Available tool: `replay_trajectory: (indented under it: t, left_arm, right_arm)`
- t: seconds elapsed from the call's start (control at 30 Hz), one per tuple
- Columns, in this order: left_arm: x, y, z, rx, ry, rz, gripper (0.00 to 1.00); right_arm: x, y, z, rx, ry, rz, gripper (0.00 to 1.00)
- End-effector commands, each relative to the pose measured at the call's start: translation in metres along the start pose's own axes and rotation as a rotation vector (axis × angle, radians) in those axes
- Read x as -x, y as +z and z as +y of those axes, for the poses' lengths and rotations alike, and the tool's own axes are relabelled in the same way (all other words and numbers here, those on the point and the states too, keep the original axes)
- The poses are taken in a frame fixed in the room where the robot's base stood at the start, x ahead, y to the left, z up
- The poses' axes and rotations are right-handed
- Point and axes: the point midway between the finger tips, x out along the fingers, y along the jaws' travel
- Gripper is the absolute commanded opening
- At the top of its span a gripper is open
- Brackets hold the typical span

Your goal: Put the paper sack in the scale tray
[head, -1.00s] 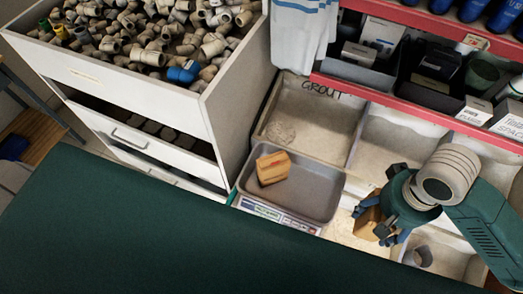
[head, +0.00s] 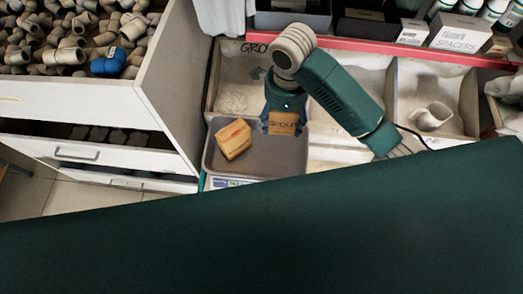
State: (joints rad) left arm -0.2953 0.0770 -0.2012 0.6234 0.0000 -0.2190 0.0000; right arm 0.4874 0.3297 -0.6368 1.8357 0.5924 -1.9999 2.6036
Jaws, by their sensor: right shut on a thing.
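A brown paper sack (head: 287,123) marked "GROUT" is held in my right gripper (head: 284,116), which is shut on it with a finger at each side. The held sack is over the back right part of the grey scale tray (head: 255,168); I cannot tell whether it touches the tray. Another brown sack (head: 233,139) lies tilted in the left part of the tray. The scale's label strip (head: 225,182) shows below the tray's front edge. My left gripper is not in view.
Behind the tray is a bin (head: 234,92) marked for grout, and more pale bins stand to the right, one with a grey pipe fitting (head: 432,117). A white drawer cabinet (head: 178,85) topped with fittings stands close on the left. A red shelf edge (head: 350,46) runs behind.

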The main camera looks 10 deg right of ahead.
Motion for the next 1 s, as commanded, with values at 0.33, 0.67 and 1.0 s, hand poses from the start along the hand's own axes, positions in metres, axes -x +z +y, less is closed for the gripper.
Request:
replay_trajectory:
  t: [0.33,0.67,1.0]
  left_arm:
    - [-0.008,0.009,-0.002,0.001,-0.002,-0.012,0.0]
    - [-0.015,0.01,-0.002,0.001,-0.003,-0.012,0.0]
    - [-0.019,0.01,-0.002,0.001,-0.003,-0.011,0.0]
  right_arm:
    - [-0.071,-0.001,0.0,-0.012,0.002,0.003,0.1]
    - [-0.139,-0.001,-0.001,-0.01,-0.001,0.002,0.1]
    - [-0.168,0.0,0.0,-0.009,-0.001,0.001,0.1]
